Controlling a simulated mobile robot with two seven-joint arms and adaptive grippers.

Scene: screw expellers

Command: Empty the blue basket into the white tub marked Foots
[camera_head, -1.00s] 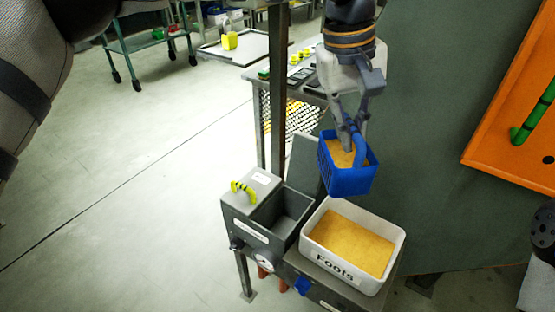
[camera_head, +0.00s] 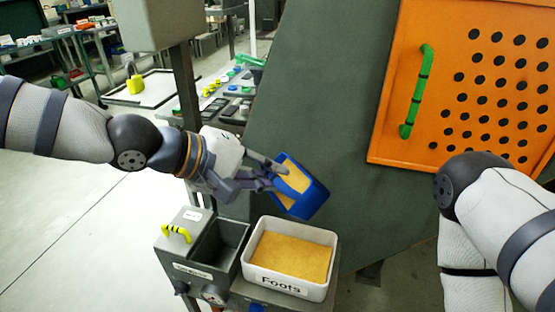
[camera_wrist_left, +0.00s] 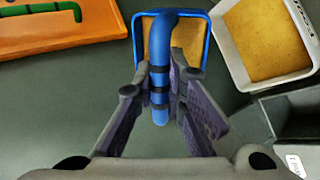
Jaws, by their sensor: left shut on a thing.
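The blue basket (camera_head: 313,203) hangs above and slightly right of the back of the white tub marked Foots (camera_head: 256,274). It is tilted and still holds yellow-tan material. My left gripper (camera_head: 276,179) is shut on the basket's blue handle; the wrist view shows the fingers around the handle (camera_wrist_left: 160,48) and the basket rim (camera_wrist_left: 205,50) beyond. The tub stands upright with a level layer of yellow material, and it also shows in the wrist view (camera_wrist_left: 229,58). My right arm comes in at the right, its gripper out of view.
An orange perforated panel (camera_head: 390,140) with a green handle (camera_head: 416,95) is at the upper right.

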